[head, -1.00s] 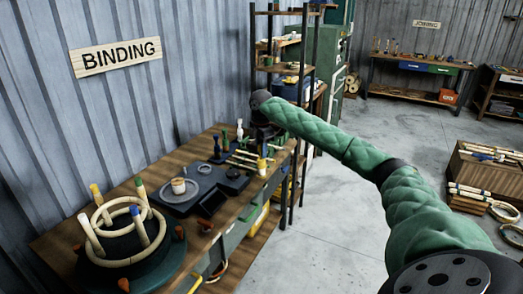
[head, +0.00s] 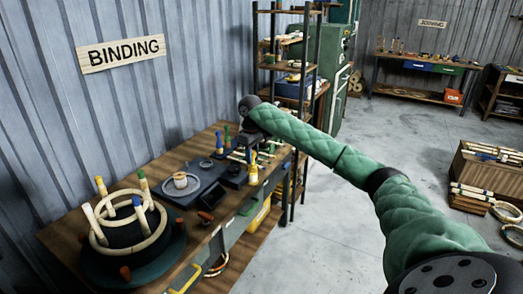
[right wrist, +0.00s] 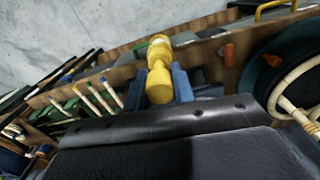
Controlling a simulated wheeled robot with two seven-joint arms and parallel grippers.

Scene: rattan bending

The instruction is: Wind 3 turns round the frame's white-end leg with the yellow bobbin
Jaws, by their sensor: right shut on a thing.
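The rattan frame (head: 128,222) stands on a dark round turntable (head: 170,262) at the near left of the bench. Its upright legs have coloured ends: yellow, green, blue, and a white-end leg (head: 90,217) at the left. My right gripper (head: 253,159) is over the far right part of the bench, well apart from the frame. Its blue fingers (right wrist: 160,86) are shut on the yellow bobbin (right wrist: 159,67), which also shows in the head view (head: 253,174). Part of the frame (right wrist: 290,96) shows at the right of the right wrist view. My left gripper is out of view.
Blue and green bobbins (head: 227,134) stand at the bench's back. Pale sticks (right wrist: 92,98) lie near the gripper. A shelf (head: 290,88) stands behind.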

